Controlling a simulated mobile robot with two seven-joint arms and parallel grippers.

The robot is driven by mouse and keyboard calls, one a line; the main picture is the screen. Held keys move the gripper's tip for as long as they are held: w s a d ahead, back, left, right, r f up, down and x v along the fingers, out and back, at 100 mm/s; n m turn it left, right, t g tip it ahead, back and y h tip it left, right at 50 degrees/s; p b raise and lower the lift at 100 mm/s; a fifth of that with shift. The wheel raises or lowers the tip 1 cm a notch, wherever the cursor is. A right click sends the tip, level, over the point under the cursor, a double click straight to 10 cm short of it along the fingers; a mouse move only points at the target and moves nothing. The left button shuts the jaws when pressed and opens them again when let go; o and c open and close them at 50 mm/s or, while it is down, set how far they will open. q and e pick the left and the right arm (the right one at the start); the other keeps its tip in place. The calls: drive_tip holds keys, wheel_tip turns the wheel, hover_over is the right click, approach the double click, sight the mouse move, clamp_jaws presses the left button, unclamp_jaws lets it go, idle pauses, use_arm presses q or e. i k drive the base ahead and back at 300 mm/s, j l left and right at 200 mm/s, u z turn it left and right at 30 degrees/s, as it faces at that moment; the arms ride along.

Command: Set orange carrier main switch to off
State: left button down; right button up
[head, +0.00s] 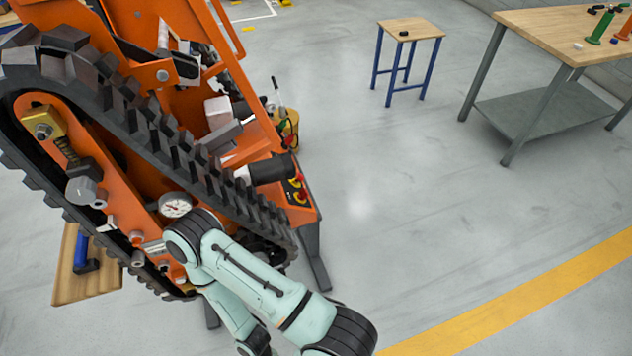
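The orange carrier (195,30) fills the left of the head view, tilted, with a black rubber track (165,135) along its side. At its right end a small dark panel (291,190) carries red knobs on yellow plates, one low on it (301,196). Which is the main switch, and its setting, are too small to tell. A black cylinder (272,168) sticks out beside the panel and partly covers it. A pale green arm of mine crosses the lower middle, in front of the track. No gripper fingers can be made out.
A wooden board (88,270) with a blue-handled tool lies at lower left. A stool (410,30) and a workbench (570,35) stand at the back right. The floor right of the carrier is clear, with a yellow stripe (530,305).

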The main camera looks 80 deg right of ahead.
sight(303, 195)
drive_tip(key=k+l, duration=0.15)
drive_tip(key=l, duration=0.2)
drive_tip(key=k+l, duration=0.2)
drive_tip(key=l, duration=0.2)
drive_tip(key=k+l, duration=0.15)
drive_tip(key=l, duration=0.2)
drive_tip(key=k+l, duration=0.15)
drive_tip(key=l, duration=0.25)
drive_tip(key=k+l, duration=0.2)
drive_tip(key=l, duration=0.15)
drive_tip(key=k+l, duration=0.15)
drive_tip(key=l, duration=0.2)
